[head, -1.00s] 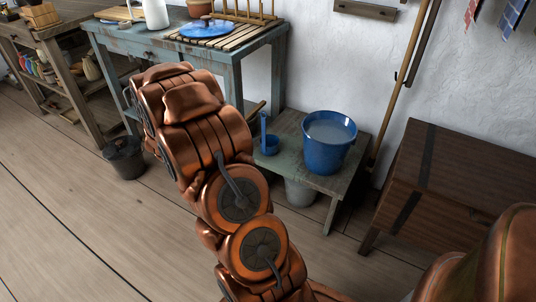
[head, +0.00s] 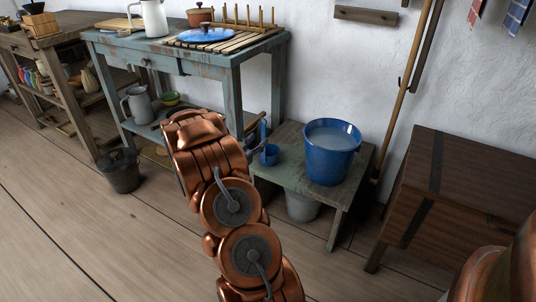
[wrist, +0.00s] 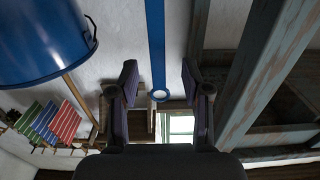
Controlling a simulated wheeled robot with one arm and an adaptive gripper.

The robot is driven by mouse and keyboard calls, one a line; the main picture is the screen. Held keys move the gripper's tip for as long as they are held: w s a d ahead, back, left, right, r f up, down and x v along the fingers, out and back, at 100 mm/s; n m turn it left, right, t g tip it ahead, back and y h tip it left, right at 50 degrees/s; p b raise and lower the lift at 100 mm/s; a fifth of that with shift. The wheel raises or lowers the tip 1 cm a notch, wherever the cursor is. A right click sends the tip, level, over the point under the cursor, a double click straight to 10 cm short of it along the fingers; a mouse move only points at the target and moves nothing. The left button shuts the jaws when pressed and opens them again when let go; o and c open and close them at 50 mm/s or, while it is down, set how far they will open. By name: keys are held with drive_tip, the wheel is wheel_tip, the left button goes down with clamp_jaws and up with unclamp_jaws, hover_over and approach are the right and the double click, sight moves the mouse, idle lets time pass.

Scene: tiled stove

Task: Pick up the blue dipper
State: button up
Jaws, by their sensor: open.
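The blue dipper (head: 269,154) stands on the low grey-green bench (head: 293,177), its thin handle upright, left of the blue bucket (head: 332,150). In the wrist view the dipper's long blue handle (wrist: 155,45) runs down between the fingers, ending in a ring near the palm. My gripper (wrist: 160,82) is open around the handle, with a gap on both sides and no clear contact. The bucket (wrist: 40,40) fills the upper left of the wrist view. In the head view my copper arm hides most of the gripper.
A worn blue-grey table (head: 206,70) stands just left of the bench, its leg close to the dipper. A grey pail (head: 301,205) is under the bench. A dark wooden chest (head: 455,180) stands at right. The floor in front is clear.

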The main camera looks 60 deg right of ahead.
sight(263, 137)
drive_tip(key=d+b, duration=0.1)
drive_tip(key=d, duration=0.1)
drive_tip(key=d+f, duration=0.1)
drive_tip(key=shift+s+d+b, duration=0.1)
drive_tip(key=shift+d+b, duration=0.25)
drive_tip(key=shift+b, duration=0.05)
drive_tip(key=shift+d+r, duration=0.1)
drive_tip(key=shift+d, duration=0.4)
clamp_jaws()
